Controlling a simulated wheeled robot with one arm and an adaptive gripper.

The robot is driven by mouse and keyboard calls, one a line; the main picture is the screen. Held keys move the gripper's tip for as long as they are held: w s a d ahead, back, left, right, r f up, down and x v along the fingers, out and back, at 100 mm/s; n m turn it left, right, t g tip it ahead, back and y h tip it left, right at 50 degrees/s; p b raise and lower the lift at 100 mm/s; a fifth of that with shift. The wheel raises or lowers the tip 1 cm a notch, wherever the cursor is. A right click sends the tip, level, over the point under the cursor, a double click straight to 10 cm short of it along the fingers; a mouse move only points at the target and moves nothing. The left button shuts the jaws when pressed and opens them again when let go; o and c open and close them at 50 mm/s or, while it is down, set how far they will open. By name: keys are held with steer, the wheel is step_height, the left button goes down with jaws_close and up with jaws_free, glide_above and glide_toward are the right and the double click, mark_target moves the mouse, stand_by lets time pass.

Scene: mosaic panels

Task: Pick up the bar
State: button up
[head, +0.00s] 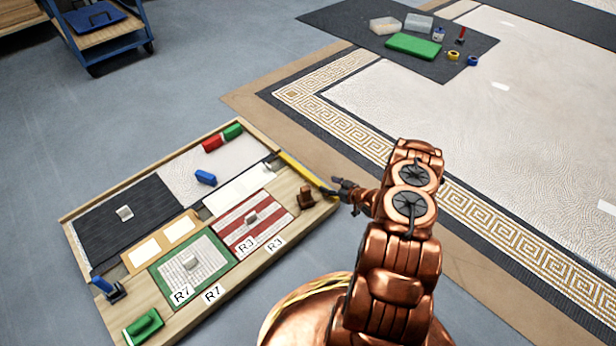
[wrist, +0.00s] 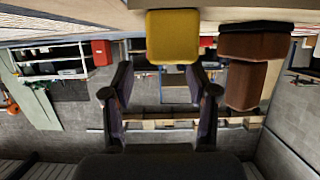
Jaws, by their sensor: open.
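A long yellow bar (head: 303,171) lies along the right edge of the wooden board, aslant, with a dark part at its far end. My gripper (head: 347,186) is at the bar's near end, at the board's right corner. In the wrist view the bar shows end-on as a yellow block (wrist: 173,37). My gripper (wrist: 160,72) is open there, its two dark fingers spread to either side below the block, with nothing visible gripped. Whether the fingertips touch the bar cannot be told.
A brown block-like piece (head: 306,197) stands close to the bar's near end; it also shows in the wrist view (wrist: 245,72). The wooden board (head: 255,247) carries mosaic panels and red, green and blue tools. A dark mat (head: 340,22) with containers lies farther back.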

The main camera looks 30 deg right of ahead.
mark_target(316, 181)
steer(key=b+x, duration=0.1)
steer(key=x, duration=0.1)
steer(key=b+x, duration=0.1)
steer(key=x, duration=0.1)
steer(key=a+b+x, duration=0.1)
steer(key=x, duration=0.2)
steer(key=shift+b, duration=0.3)
steer(key=shift+r, duration=0.1)
jaws_close()
